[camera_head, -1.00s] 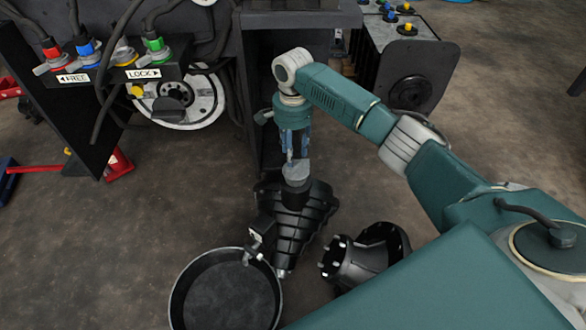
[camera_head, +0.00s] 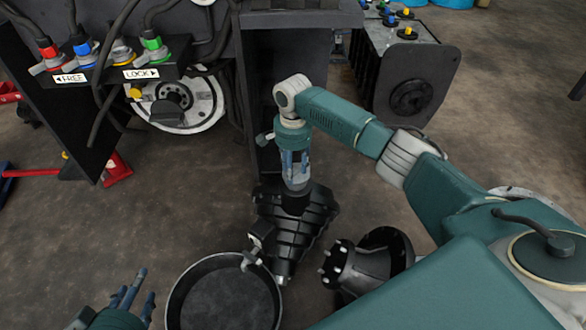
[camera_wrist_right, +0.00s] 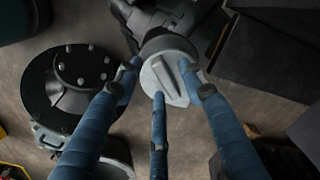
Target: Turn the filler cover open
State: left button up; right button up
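The filler cover (camera_wrist_right: 178,76) is a round grey cap with a raised ridge across its top, on the black ribbed housing (camera_head: 290,230). My right gripper (camera_wrist_right: 166,86) is over it, with three blue fingers spread around the cap. Small gaps seem to show at its rim; I cannot tell whether any finger touches. In the head view my right gripper (camera_head: 296,182) points straight down and its fingers mostly hide the cap. My left gripper (camera_head: 134,287) is at the lower left, fingers spread, empty, left of the round black pan.
The round black pan (camera_head: 172,300) lies on the floor in front of the housing. A black flanged part with studs (camera_head: 365,262) lies to its right. A dark panel with coloured connectors (camera_head: 105,72) stands at the left.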

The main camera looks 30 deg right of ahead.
grip_shut()
